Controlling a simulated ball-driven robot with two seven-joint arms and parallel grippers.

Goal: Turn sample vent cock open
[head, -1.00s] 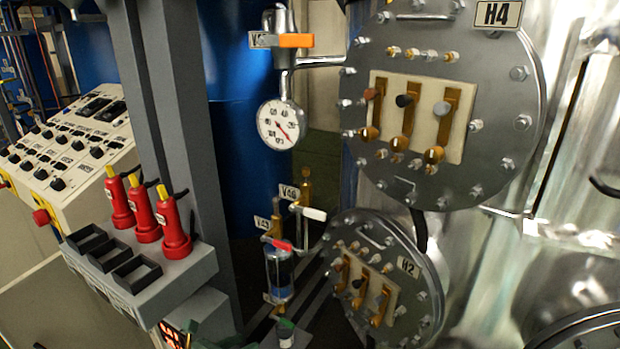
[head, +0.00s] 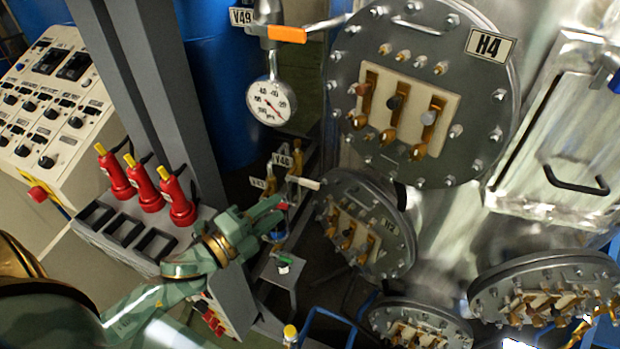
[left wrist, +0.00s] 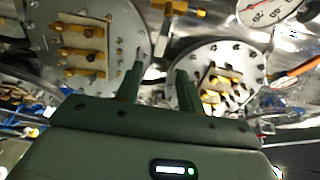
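A small sample vessel (head: 277,234) hangs in the piping at centre, partly hidden by my left gripper (head: 272,210). A red cock handle (head: 283,206) shows at the vessel's top, by the fingertips; I cannot tell whether they touch it. A green handle (head: 284,260) is below the vessel. No readable tag says "sample vent". In the left wrist view, my left gripper (left wrist: 158,78) has its fingers apart with nothing seen between them. My right gripper is not seen.
A gauge (head: 271,102) and orange handle (head: 287,34) are above. The H4 flange (head: 480,150) and a lower flange (head: 395,230) stand close on the right. A grey rack (head: 200,237) with red bottle-like items (head: 178,196) lies left, close to my left arm.

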